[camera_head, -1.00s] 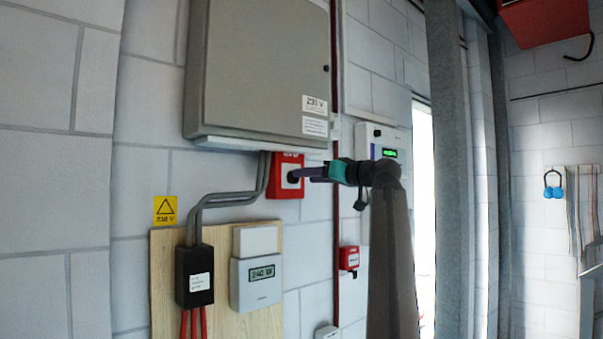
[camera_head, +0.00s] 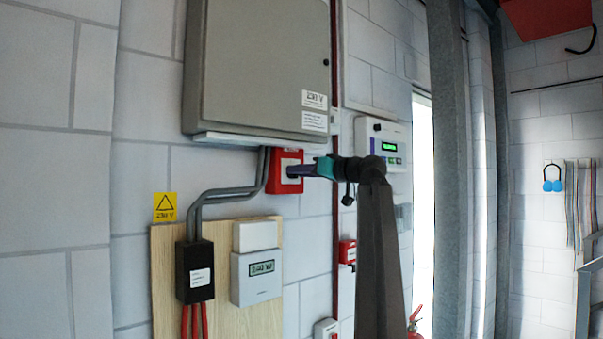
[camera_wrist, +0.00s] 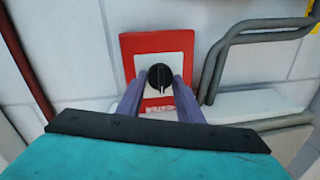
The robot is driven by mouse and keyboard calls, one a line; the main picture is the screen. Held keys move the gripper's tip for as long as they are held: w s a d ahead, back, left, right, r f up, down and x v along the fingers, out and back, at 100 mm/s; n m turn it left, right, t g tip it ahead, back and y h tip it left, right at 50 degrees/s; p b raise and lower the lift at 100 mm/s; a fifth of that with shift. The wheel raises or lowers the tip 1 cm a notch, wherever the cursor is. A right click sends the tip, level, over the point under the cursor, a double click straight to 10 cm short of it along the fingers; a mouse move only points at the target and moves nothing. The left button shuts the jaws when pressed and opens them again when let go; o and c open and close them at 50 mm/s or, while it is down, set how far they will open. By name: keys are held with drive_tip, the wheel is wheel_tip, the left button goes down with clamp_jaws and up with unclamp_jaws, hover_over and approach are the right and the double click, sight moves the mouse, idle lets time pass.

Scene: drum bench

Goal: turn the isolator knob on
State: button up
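The isolator is a red box with a white face plate (camera_wrist: 185,52) on the block wall. Its black round knob (camera_wrist: 160,77) has a ridge that stands about upright in the wrist view. In the head view the red box (camera_head: 285,158) sits just under the grey cabinet, and the knob is hidden there. My gripper (camera_wrist: 160,95) points at the box, its two purple fingers on either side of the knob's lower part. A gap shows between the fingers. I cannot tell whether they touch the knob. It also shows in the head view (camera_head: 292,171).
The grey cabinet (camera_head: 258,70) hangs right above. A white panel (camera_head: 383,143) and a steel column (camera_head: 449,180) stand to the right.

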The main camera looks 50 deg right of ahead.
drive_tip(key=shift+m+b, duration=0.3)
drive_tip(key=shift+m, duration=0.1)
drive_tip(key=m, duration=0.6)
drive_tip(key=m+h, duration=0.1)
drive_tip(key=m, duration=0.5)
drive_tip(key=m+t+h, duration=0.1)
drive_tip(key=m, duration=0.5)
drive_tip(key=shift+a+f, duration=0.1)
drive_tip(key=shift+f, duration=0.15)
drive_tip(key=o, duration=1.1)
drive_tip(key=shift+c, duration=0.2)
